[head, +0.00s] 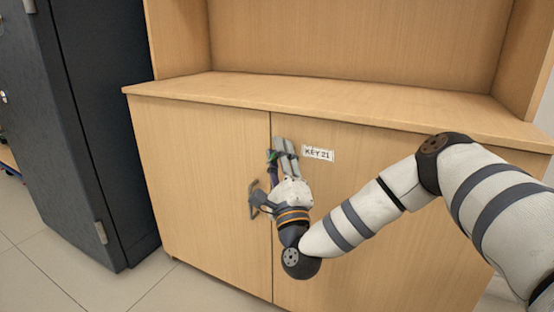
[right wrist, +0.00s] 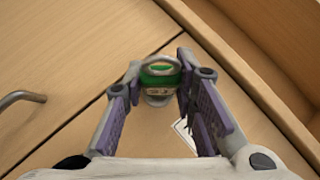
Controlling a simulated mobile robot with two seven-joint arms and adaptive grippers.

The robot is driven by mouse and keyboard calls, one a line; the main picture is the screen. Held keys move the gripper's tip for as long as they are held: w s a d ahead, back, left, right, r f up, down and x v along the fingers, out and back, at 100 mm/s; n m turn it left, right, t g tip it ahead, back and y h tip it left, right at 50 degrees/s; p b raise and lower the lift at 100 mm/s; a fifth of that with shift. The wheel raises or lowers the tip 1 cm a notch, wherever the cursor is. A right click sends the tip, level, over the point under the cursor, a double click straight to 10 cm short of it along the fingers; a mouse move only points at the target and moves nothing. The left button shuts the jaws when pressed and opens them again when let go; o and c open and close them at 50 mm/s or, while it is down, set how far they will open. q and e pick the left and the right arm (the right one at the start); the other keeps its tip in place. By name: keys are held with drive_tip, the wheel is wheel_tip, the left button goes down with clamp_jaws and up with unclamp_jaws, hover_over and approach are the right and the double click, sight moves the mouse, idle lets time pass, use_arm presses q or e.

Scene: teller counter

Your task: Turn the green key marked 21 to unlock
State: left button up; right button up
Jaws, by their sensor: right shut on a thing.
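The green key (right wrist: 160,76) sits at the cabinet's door front, with a metal ring-shaped piece around its green head. In the head view only a small green bit of it (head: 271,155) shows beside my fingers. My right gripper (head: 282,148) reaches the doors from the right, and its fingers stand on both sides of the key, shut on it. A white label reading KEY 21 (head: 318,153) is on the right door, just right of the fingers. The key's shaft and the lock are hidden. My left gripper is not in view.
The wooden cabinet (head: 200,135) has two doors with a vertical seam between them. A metal door handle (head: 254,198) is close to my right gripper; one also shows in the right wrist view (right wrist: 22,97). The countertop (head: 300,98) is bare. A dark metal cabinet (head: 100,130) stands at the left.

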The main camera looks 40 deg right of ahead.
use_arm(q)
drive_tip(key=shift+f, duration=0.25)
use_arm(e)
drive_tip(key=shift+m+h, duration=0.3)
drive_tip(key=shift+h, duration=0.1)
use_arm(q)
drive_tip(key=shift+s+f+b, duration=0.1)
drive_tip(key=shift+b, duration=0.2)
use_arm(e)
drive_tip(key=shift+m, duration=0.3)
use_arm(q)
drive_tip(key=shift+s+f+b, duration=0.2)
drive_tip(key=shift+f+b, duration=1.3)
drive_tip(key=shift+b, duration=0.25)
use_arm(e)
drive_tip(key=shift+m+g+h, duration=0.5)
drive_tip(key=shift+m+h, duration=1.4)
drive_tip(key=shift+m, duration=0.1)
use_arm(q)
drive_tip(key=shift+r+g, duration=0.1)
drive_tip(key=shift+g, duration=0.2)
use_arm(e)
drive_tip(key=shift+r, duration=0.1)
